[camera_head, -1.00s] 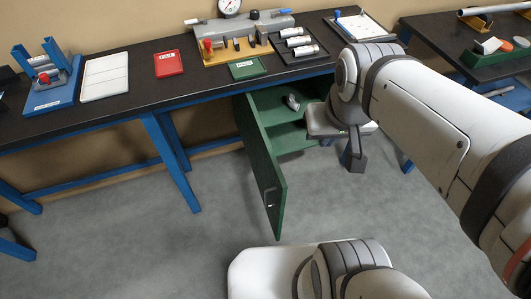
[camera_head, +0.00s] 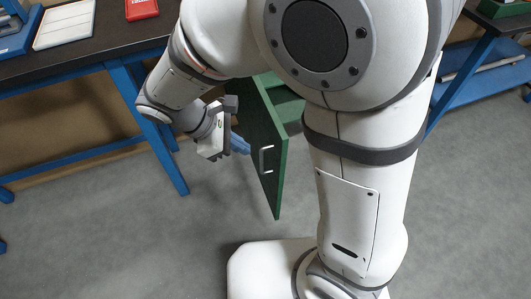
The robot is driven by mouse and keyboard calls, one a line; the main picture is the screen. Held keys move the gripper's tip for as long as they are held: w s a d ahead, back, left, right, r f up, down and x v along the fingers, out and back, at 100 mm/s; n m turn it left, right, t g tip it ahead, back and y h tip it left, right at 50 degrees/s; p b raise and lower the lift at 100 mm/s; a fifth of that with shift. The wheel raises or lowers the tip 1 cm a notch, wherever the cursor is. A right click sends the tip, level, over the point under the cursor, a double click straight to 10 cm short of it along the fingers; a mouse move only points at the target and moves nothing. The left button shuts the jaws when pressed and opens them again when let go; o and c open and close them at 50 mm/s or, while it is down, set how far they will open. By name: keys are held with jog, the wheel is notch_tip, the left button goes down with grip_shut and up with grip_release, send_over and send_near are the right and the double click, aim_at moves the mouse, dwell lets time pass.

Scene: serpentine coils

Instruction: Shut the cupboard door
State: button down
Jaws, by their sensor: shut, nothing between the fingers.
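The green cupboard door (camera_head: 268,130) stands wide open, jutting out from under the bench toward me. Its grey bar handle (camera_head: 265,161) is on the left, outer face near the free edge. My gripper (camera_head: 242,146) is on the left side of the door, close to that outer face, with its blue fingers shut and empty. I cannot tell whether the fingertips touch the door. A bit of the green cupboard interior (camera_head: 290,108) shows right of the door; the rest is hidden behind my arm.
The dark bench (camera_head: 95,50) on blue legs (camera_head: 150,125) runs along the back left, with a red tray (camera_head: 142,9) and a white tray (camera_head: 64,25) on it. Another blue-framed bench (camera_head: 470,75) stands at the right. The grey floor left of the door is clear.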

jog(key=a+f+n+t+h+b, duration=0.1)
jog(key=a+f+n+h+b, duration=0.1)
jog(key=a+f+n, duration=0.3)
jog(key=m+b, duration=0.2)
jog(key=b, duration=0.1)
send_near(278, 168)
jog(key=shift+t, duration=0.3)
jog(key=x, duration=0.5)
jog(key=shift+s+f, duration=0.25)
jog(key=shift+f, duration=0.4)
jog(key=shift+w+d, duration=0.15)
jog(key=shift+d, duration=0.25)
